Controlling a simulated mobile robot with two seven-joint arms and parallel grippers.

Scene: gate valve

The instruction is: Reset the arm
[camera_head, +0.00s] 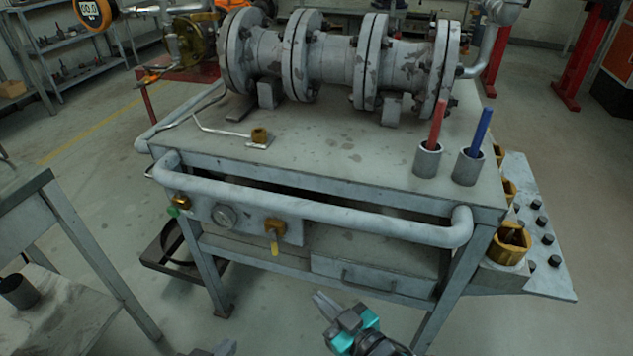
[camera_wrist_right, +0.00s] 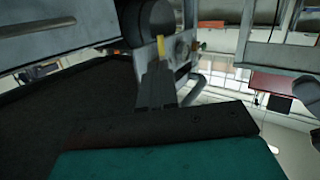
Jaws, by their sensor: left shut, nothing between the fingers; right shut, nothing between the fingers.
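The gate valve assembly (camera_head: 335,60), a grey flanged pipe with worn paint, lies along the back of the metal workbench (camera_head: 330,150). A small valve with a yellow handle (camera_head: 274,243) is on the bench's front panel. My right gripper (camera_head: 320,299) is shut and empty, in front of the bench and below the drawer. Its shut fingers also show in the right wrist view (camera_wrist_right: 158,78), pointing towards the bench front. My left gripper (camera_head: 229,346) is shut and empty at the bottom edge, mostly cut off. Neither gripper touches anything that I can see.
A pipe handrail (camera_head: 320,208) runs along the bench front. A red rod (camera_head: 437,123) and a blue rod (camera_head: 481,130) stand in metal cups at the right. A side shelf (camera_head: 548,250) holds brass fittings and several dark studs. Another table (camera_head: 60,230) stands at left.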

